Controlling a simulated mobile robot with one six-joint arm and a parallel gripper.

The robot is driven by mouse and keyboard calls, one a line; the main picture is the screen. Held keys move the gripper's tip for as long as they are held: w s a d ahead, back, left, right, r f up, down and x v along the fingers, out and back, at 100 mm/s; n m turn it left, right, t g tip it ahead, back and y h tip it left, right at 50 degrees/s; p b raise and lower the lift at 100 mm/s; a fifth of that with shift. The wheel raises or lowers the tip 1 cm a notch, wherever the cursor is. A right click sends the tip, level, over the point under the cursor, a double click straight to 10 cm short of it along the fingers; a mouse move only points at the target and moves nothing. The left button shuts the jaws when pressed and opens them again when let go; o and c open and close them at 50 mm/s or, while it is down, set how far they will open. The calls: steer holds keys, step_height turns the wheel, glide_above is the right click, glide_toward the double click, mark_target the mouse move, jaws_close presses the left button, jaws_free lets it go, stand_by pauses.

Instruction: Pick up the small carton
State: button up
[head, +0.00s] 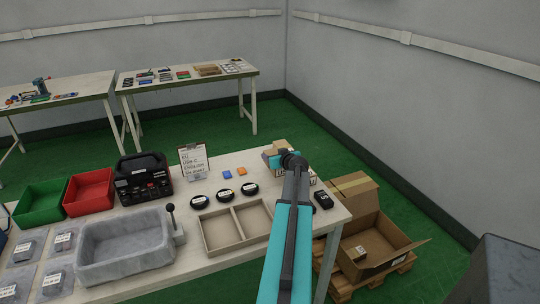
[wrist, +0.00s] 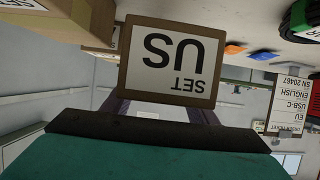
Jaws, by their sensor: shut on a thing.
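A small carton (wrist: 170,60) with a white label reading "SET US" sits right in front of my gripper (wrist: 163,106) in the wrist view, which is upside down. My gripper is shut on this carton, with a dark finger at each side below the label. In the head view my gripper (head: 273,158) is over the right back part of the near table, largely hidden by my arm. Cardboard shows around it there, but I cannot tell which piece is the held carton. Whether the carton touches the table is unclear.
Another cardboard box (wrist: 60,22) is close beside the carton in the wrist view. On the near table are a divided tray (head: 236,227), black round items, a black handset (head: 323,200) and a grey basin (head: 125,247). An open large box (head: 375,245) stands on a pallet at right.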

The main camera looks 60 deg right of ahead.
mark_target(280, 172)
steer(key=shift+s+a+r+b, duration=0.1)
steer(key=shift+s+a+b, duration=0.1)
steer(key=shift+s+a, duration=0.35)
steer(key=shift+s+a+r+b, duration=0.1)
steer(key=shift+s+a+b, duration=0.15)
steer(key=shift+s, duration=0.5)
